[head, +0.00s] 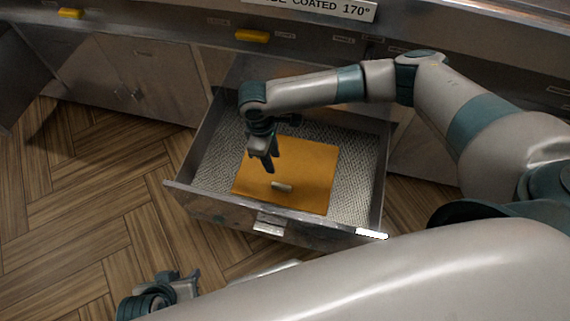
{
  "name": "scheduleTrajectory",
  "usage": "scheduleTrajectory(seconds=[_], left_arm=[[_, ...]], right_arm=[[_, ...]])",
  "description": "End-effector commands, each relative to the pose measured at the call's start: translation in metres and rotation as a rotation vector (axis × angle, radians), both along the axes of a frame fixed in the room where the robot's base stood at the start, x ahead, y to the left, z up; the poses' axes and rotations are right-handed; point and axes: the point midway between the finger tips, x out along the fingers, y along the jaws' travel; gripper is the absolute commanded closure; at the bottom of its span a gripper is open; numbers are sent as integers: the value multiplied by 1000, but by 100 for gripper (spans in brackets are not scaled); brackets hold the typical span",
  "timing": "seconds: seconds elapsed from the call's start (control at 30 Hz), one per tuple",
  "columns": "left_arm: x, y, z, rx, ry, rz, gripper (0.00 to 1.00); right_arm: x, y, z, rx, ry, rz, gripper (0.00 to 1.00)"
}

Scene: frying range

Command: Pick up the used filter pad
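The used filter pad, an orange-brown square sheet (310,160), lies flat in an open metal drawer (205,150). A small pale grip piece (281,186) sits on the pad near its front edge. My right gripper (271,168) points down over the pad, behind and slightly left of the grip piece, and appears apart from it. Its fingers are seen close together, so their opening is unclear. It holds nothing visible. My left gripper (180,285) is low at the lower left, outside the drawer and far from the pad; its fingers are partly hidden.
The drawer has a textured grey floor, raised metal walls and a front handle (269,223). The wooden floor (80,200) at left is clear. My own arm covers the lower right.

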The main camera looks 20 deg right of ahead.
Motion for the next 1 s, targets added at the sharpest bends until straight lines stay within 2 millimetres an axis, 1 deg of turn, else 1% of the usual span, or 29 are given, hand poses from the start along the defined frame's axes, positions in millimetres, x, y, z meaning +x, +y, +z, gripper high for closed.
scheduleTrajectory(seconds=[0.27,0.43,0.57,0.77,0.9,1.0], left_arm=[[0,0,0,0,-1,0,67],[1,-2,-1,-6,-10,-1,67],[3,-6,-2,-16,-24,-5,67],[7,-13,-3,-40,-58,-11,67],[13,-19,0,-57,-93,-12,67],[17,-22,2,-68,-116,-14,67]], right_arm=[[0,0,-1,0,0,0,67],[-1,-1,-13,0,0,0,67],[-3,-3,-32,-1,2,0,67],[-4,-7,-68,-1,0,-1,67],[-6,-9,-92,-1,1,0,67],[-7,-11,-107,-1,1,1,67]])
